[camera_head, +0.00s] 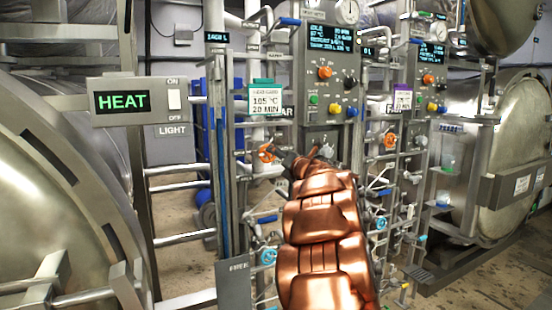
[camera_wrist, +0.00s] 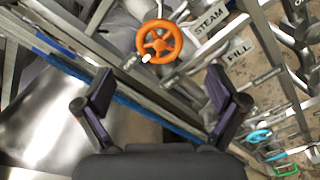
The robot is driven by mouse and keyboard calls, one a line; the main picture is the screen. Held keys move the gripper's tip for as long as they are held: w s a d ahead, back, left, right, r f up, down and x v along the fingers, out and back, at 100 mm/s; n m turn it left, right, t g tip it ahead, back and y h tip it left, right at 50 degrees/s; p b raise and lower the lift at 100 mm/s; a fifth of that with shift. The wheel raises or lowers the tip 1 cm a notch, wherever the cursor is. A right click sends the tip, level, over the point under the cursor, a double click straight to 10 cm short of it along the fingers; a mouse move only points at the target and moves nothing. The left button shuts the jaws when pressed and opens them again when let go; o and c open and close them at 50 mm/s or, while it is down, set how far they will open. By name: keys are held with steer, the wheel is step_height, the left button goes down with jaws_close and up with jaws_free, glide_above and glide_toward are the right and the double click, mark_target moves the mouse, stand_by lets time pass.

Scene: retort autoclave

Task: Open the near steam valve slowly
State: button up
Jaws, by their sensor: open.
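An orange handwheel (camera_wrist: 159,41), the steam valve, shows near the top middle of the wrist view, next to a "STEAM" label (camera_wrist: 209,22). In the head view the orange handwheel (camera_head: 266,153) is on the pipework, just left of my gripper's end. My gripper (camera_wrist: 160,97) is open and empty in the wrist view. The wheel lies beyond the fingertips, between their lines, with no contact visible. In the head view my copper-coloured arm reaches up to the panel and my gripper (camera_head: 303,160) is partly hidden by it. Another orange handwheel (camera_head: 390,141) is farther right.
A control panel (camera_head: 328,75) with knobs and buttons stands above the valve. A "HEAT" sign (camera_head: 123,101) is at left. Blue handwheels (camera_head: 268,257) are lower on the pipes; one also shows in the wrist view (camera_wrist: 258,136). Pipes and posts crowd both sides. A "FILL" label (camera_wrist: 238,51) is nearby.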

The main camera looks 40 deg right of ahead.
steer(key=shift+v, duration=1.1)
